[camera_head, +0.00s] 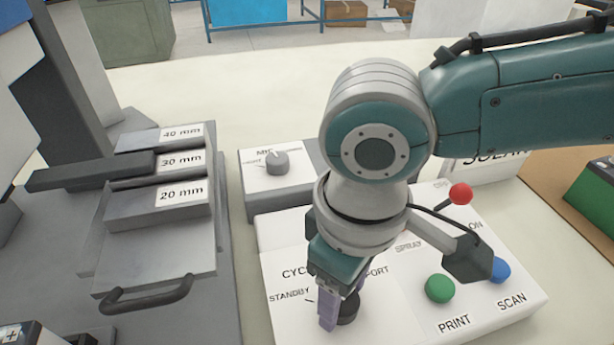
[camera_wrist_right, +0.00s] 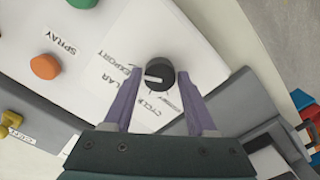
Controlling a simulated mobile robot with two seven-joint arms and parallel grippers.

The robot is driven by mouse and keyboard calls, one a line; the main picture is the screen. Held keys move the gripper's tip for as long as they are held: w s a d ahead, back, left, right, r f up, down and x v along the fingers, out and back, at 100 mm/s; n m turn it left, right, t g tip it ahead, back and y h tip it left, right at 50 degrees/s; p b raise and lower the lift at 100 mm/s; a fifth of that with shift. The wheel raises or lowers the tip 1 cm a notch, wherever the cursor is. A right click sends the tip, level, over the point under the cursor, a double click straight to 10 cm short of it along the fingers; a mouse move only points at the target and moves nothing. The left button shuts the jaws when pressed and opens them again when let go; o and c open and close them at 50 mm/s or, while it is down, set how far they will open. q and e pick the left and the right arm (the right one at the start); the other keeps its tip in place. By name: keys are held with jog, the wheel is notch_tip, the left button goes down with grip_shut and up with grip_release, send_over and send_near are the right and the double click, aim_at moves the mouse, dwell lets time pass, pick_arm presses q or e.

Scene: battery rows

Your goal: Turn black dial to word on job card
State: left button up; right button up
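The black dial (camera_head: 347,308) is on a white sloped panel (camera_head: 285,318), partly behind my right gripper (camera_head: 335,312) in the head view. In the right wrist view the dial (camera_wrist_right: 160,75) shows a white pointer mark aimed left. The purple fingers of my right gripper (camera_wrist_right: 158,95) are apart, one on each side of the dial; contact cannot be told. Labels around it read STANDBY, CYC..., and ...PORT, with "LAR" also legible in the wrist view. A white card (camera_head: 490,165) behind my arm reads roughly SOLAR, partly hidden. My left gripper is not in view.
A second grey dial (camera_head: 277,163) is on a box behind the panel. A green button (camera_head: 440,288), a blue button (camera_head: 499,270) and a red-knobbed lever (camera_head: 460,194) are right of my gripper.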

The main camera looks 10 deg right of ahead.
grip_shut()
dwell(0.4)
jog(key=shift+n, duration=0.3)
jog(key=shift+r+n+p, duration=0.1)
jog(key=shift+n+p, duration=0.6)
jog(key=shift+n, duration=0.3)
jog(key=shift+n+p, duration=0.6)
jog(key=shift+n, duration=1.9)
jog(key=shift+o, duration=1.9)
grip_release()
